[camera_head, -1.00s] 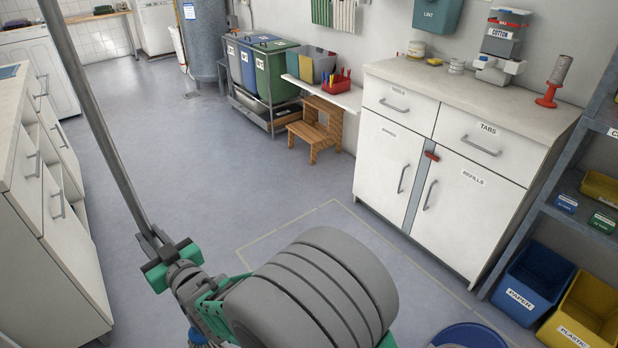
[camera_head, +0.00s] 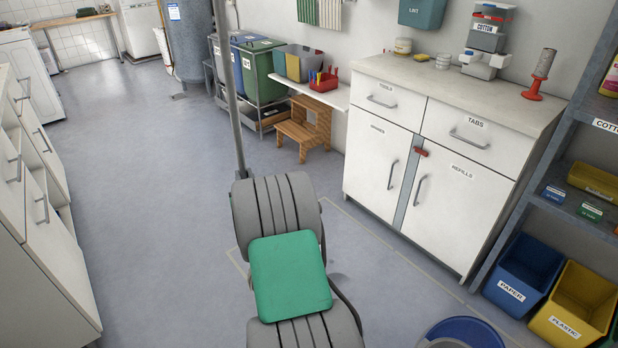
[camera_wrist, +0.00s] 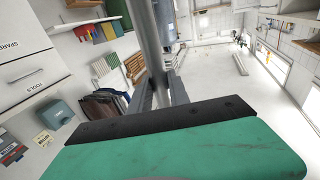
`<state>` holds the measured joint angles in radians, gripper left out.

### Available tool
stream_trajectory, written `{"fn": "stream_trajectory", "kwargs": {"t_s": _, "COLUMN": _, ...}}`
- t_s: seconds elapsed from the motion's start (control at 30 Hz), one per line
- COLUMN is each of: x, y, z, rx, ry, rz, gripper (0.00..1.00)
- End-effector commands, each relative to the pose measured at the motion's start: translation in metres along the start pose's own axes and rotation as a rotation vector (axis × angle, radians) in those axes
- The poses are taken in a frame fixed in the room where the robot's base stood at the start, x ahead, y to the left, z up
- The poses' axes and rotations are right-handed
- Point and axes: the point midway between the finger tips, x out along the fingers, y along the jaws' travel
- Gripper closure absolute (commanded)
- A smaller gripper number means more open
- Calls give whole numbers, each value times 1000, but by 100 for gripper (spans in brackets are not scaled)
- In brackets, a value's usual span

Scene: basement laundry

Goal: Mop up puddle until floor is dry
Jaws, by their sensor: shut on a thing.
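A long grey mop handle (camera_head: 229,90) stands nearly upright in the head view, leaning slightly left at its top. Its lower part and the mop head are hidden behind my arm. In the wrist view my gripper (camera_wrist: 163,90) is shut on the handle (camera_wrist: 149,40), its grey fingers on either side of it. In the head view the gripper is hidden behind my own arm links. No puddle shows clearly on the visible floor (camera_head: 150,190); the area behind my arm is hidden.
A pale line (camera_head: 385,242) marks the floor before the white cabinet (camera_head: 382,170). A wooden step stool (camera_head: 305,130) and bins (camera_head: 262,75) stand behind. A blue round container (camera_head: 462,330) is at bottom right, near paper (camera_head: 522,272) and plastic bins. White drawers (camera_head: 50,235) stand left.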

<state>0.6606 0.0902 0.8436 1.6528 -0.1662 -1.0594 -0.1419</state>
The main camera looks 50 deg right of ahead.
Motion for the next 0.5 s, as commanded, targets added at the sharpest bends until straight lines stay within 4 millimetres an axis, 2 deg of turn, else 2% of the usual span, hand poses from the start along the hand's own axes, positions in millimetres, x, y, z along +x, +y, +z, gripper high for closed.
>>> {"fn": "stream_trajectory", "kwargs": {"t_s": 0.03, "x": 6, "y": 21, "z": 6, "rx": -1, "ry": 5, "rz": 31, "gripper": 100}}
{"fn": "stream_trajectory", "kwargs": {"t_s": 0.2, "x": 18, "y": 79, "z": 22, "rx": -6, "ry": 13, "rz": 112, "gripper": 100}}
{"fn": "stream_trajectory", "kwargs": {"t_s": 0.5, "x": 23, "y": 165, "z": 50, "rx": -14, "ry": 22, "rz": 228, "gripper": 100}}
